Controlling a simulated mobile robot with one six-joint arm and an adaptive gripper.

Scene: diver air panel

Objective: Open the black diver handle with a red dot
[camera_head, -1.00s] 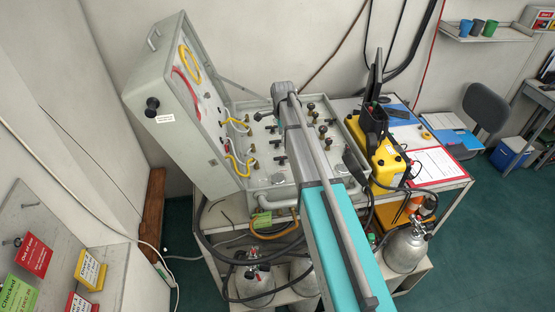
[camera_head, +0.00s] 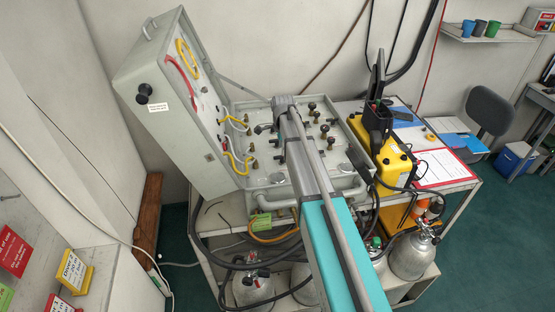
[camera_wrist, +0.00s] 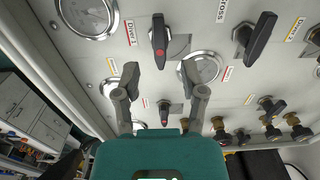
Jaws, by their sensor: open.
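In the wrist view, a black diver handle with a red dot (camera_wrist: 159,38) points along the panel beside a red "Diver" label. A smaller black handle (camera_wrist: 164,113), also with a red mark, sits lower, between the fingers. My gripper (camera_wrist: 158,75) is open and empty, its two fingers apart, with the upper handle just beyond the gap between their tips. I cannot tell whether either finger touches the panel. In the head view my arm covers part of the grey panel case (camera_head: 262,182), and the gripper cannot be made out clearly.
Another large black handle (camera_wrist: 258,38) is to the right, near round gauges (camera_wrist: 90,14). Several brass-based knobs (camera_wrist: 265,120) are at lower right. The case's open lid (camera_head: 165,105) stands left, and a yellow box (camera_head: 385,160) is at right.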

